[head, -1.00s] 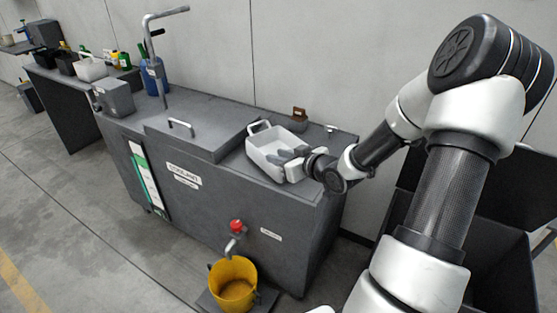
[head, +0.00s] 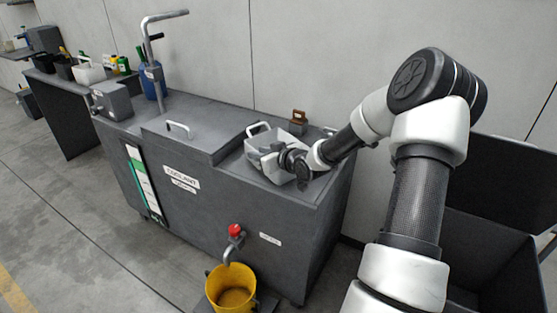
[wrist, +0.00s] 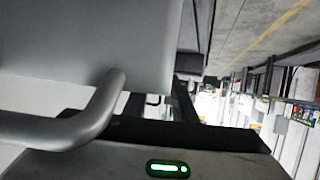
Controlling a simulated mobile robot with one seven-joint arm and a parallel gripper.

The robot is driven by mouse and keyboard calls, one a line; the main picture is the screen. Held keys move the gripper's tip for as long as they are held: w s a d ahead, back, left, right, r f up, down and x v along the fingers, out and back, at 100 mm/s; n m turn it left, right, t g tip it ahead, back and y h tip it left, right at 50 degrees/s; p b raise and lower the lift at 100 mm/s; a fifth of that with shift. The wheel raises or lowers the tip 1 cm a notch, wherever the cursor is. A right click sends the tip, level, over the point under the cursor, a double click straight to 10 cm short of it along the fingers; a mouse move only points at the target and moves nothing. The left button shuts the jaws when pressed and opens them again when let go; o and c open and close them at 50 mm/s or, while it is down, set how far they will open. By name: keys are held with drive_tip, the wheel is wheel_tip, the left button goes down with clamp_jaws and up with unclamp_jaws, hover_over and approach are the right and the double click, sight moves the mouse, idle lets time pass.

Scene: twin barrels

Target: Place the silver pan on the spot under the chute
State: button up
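I cannot identify a chute for certain.
The grey tank (head: 200,225) has a raised lid (head: 190,135), a tall pump pipe (head: 155,65), and a red-knobbed tap (head: 235,231) above a yellow bucket (head: 231,290). A small brown block (head: 299,116) stands behind the pan. A dark open bin (head: 490,255) is at right.

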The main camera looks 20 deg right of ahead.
clamp_jaws()
idle(1.2)
drive_tip(key=shift+r, duration=0.1)
